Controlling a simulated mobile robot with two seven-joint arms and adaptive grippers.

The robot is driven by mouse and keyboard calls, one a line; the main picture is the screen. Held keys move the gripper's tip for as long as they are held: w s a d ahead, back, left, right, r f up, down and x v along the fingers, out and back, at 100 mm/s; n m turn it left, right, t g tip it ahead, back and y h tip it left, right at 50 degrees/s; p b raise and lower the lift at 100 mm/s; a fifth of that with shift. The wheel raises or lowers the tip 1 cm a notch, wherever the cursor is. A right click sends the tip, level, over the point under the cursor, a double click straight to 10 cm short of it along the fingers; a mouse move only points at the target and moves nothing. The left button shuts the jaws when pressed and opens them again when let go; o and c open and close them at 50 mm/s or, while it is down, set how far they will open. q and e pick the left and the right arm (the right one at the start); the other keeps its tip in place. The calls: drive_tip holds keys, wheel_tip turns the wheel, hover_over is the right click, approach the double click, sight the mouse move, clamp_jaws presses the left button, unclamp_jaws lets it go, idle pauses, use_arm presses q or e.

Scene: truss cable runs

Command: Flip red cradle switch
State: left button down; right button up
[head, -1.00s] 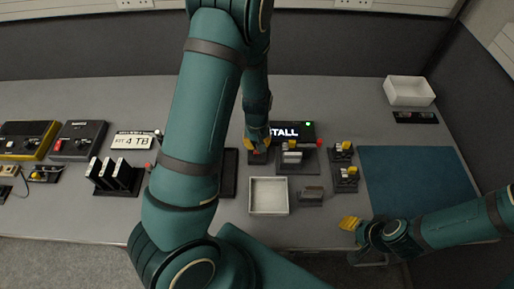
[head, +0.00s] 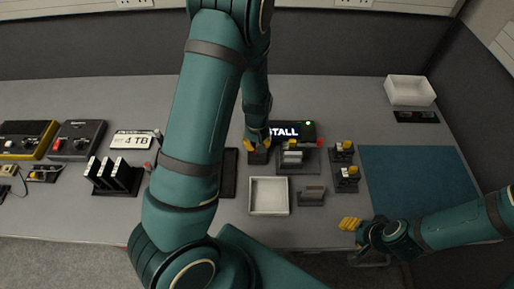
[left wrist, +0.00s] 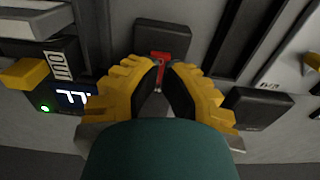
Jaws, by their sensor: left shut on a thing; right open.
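The red switch (left wrist: 172,42) sits on a dark block (left wrist: 160,30) in the left wrist view, right at my left fingertips. My left gripper (left wrist: 166,66) has its yellow fingers closed in on the switch, with its lower part hidden between them. In the head view my left gripper (head: 258,143) reaches down to the dark block (head: 258,157) left of the lit display, and the switch is hidden by the fingers. My right gripper (head: 350,223) is open and empty near the table's front edge.
A lit display (head: 290,130) with a green light stands behind a dark fixture (head: 297,164). A white tray (head: 268,210), a small stand (head: 312,196) and yellow-topped fixtures (head: 345,178) are close by. A blue mat (head: 415,190) lies clear at right.

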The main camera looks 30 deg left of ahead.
use_arm(q)
drive_tip(key=shift+s+f+b, duration=0.1)
drive_tip(key=shift+f+b, duration=0.45)
drive_tip(key=shift+f, duration=0.15)
use_arm(e)
drive_tip(key=shift+s+f, duration=0.1)
drive_tip(key=shift+f, duration=0.45)
